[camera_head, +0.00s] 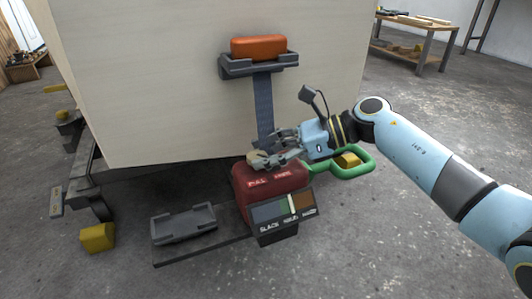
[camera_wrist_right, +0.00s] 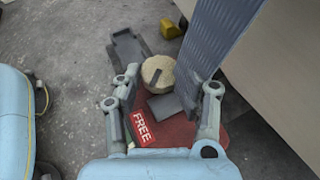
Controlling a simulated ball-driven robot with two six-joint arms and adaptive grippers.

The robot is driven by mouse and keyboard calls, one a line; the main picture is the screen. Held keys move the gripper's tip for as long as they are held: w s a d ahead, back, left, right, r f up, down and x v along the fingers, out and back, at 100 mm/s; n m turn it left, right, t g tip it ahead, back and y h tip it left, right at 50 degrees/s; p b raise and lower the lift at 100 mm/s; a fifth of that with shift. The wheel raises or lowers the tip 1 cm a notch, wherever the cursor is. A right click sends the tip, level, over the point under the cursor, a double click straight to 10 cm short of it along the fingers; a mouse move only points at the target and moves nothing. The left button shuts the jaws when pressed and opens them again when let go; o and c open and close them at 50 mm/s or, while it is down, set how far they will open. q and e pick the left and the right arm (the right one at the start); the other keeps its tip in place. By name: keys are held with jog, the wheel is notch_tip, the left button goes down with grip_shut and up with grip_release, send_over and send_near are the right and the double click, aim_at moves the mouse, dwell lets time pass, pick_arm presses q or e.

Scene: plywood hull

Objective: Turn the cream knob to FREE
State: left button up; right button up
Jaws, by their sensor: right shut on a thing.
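The cream knob (camera_wrist_right: 158,72) is round, with a dark pointer mark across its top, and sits on the red housing (camera_head: 268,185). In the head view the knob (camera_head: 260,159) is partly hidden by my right gripper (camera_head: 272,153). A red label reading FREE (camera_wrist_right: 143,128) lies near the base of the fingers. In the head view the housing's white lettering is too small to read surely. My left gripper is not in view.
A gauge panel (camera_head: 283,208) with coloured bands and the word SLACK is on the housing front. A green handle (camera_head: 352,166) is at right. A blue-grey strap (camera_head: 264,105) rises to a bracket with an orange block (camera_head: 258,47) against the plywood hull (camera_head: 165,90).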

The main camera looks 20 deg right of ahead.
jog(key=o, duration=1.1)
jog(key=shift+o, duration=0.2)
jog(key=v, duration=1.2)
